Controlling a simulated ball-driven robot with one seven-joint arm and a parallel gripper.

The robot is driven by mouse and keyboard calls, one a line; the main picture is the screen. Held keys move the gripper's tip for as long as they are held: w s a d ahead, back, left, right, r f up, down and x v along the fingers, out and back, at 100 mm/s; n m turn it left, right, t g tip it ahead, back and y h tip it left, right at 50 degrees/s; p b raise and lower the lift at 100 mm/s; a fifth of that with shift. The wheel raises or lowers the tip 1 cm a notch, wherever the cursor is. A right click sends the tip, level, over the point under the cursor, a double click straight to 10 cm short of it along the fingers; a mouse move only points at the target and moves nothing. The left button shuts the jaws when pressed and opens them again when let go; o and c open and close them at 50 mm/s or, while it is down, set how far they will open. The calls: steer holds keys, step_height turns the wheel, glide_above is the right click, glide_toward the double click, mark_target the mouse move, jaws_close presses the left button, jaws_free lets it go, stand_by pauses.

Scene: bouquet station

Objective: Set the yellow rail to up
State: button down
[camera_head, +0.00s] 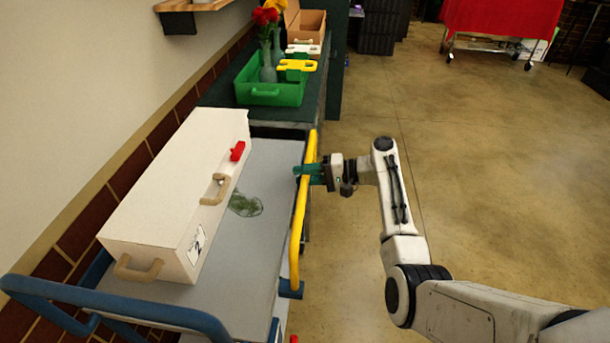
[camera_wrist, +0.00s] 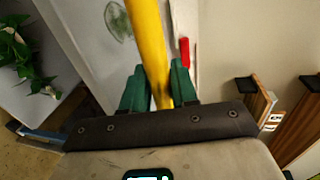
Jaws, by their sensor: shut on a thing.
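The yellow rail (camera_head: 299,222) runs along the right side of the grey cart (camera_head: 262,270), raised above its top. My gripper (camera_head: 303,171) reaches in from the right and is at the far part of the rail. In the wrist view the rail (camera_wrist: 147,40) passes between the green fingers (camera_wrist: 158,88) of my gripper, which is shut on it. The fingers hide part of the rail.
A long white box (camera_head: 165,200) with handles and a red latch (camera_head: 237,151) stands on the cart. A clear glass vase (camera_head: 246,205) lies beside it. A blue handle (camera_head: 100,305) is at the near end. A green crate (camera_head: 270,93) stands beyond. The floor at right is open.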

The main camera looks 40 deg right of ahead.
steer(key=c, duration=1.1)
jaws_free()
steer(key=shift+r, duration=0.45)
steer(key=shift+o, duration=0.5)
steer(key=shift+f, duration=0.15)
steer(key=shift+d, duration=0.1)
steer(key=v, duration=1)
steer(key=shift+s+d+b, duration=0.2)
steer(key=shift+s+b, duration=0.15)
steer(key=s+a+f+n+g+h, duration=0.2)
steer(key=s+a+f+g, duration=0.2)
steer(key=a+f, duration=0.35)
steer(key=s+a+f+n+g+h, duration=0.1)
steer(key=s+a+f+n+g, duration=0.2)
steer(key=a+f, duration=0.5)
steer(key=s+a+r+n+g+h, duration=0.1)
steer(key=s+a+n+g+h, duration=0.1)
steer(key=s, duration=0.8)
steer(key=s+a+r+n+g+h, duration=0.1)
steer(key=s+a+h, duration=0.4)
steer(key=s, duration=0.5)
steer(key=shift+s+a+r+n+g+p, duration=0.35)
steer(key=shift+a+n+g, duration=0.35)
steer(key=shift+a+n, duration=0.4)
